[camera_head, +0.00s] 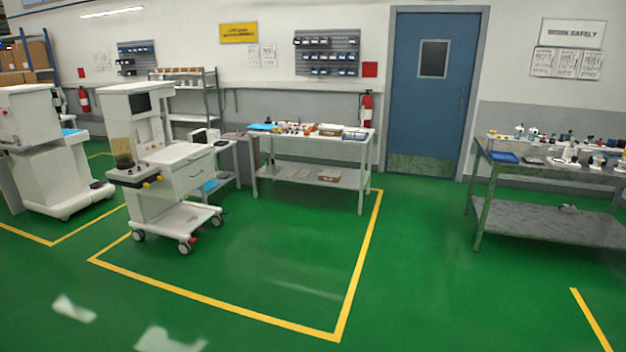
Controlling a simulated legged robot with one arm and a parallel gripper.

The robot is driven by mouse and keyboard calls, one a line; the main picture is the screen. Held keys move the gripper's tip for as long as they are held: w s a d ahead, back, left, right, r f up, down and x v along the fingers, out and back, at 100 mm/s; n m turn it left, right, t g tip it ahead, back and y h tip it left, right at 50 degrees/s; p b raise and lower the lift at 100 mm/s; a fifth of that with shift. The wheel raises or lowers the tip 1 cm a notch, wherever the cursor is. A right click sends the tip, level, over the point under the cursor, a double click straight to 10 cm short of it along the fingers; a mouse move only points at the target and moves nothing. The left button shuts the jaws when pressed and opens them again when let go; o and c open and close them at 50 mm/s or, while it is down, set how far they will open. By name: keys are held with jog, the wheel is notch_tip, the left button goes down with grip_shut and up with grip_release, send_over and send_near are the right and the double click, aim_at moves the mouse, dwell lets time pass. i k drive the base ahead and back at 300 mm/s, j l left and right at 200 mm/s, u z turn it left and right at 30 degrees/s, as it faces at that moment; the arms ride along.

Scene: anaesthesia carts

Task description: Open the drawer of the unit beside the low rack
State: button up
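A white anaesthesia cart (165,205) on casters stands left of centre, inside a yellow floor outline. It has a dark screen at its top and a drawer (194,174) with a small handle below its worktop. The drawer front looks flush and shut. A second white cart (50,180) stands at the far left; no drawer front can be made out clearly on it. A grey shelf rack (211,100) stands behind the first cart, partly hidden by it. I cannot tell for sure which piece is the low rack. My gripper is not in view.
A white two-level table (307,177) with small parts stands behind the cart, to its right. A grey workbench (560,222) is at the right. A blue door (432,110) and fire extinguisher (366,107) are at the back. The green floor (260,255) ahead is clear.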

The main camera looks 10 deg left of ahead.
aim_at(189, 177)
jog(key=i+j+u, duration=0.2)
jog(key=i+u, duration=0.15)
jog(key=i, duration=0.35)
jog(key=i+u, duration=0.35)
jog(key=i, duration=0.3)
jog(key=i+l+u, duration=0.15)
jog(key=i+u, duration=0.2)
jog(key=i, duration=2.9)
jog(key=i+j+z, duration=0.15)
jog(key=i, duration=0.3)
jog(key=i+j+z, duration=0.2)
jog(key=i, duration=0.25)
jog(key=i+j+z, duration=0.15)
jog(key=i, duration=0.3)
jog(key=i+j+z, duration=0.2)
jog(key=i, duration=0.2)
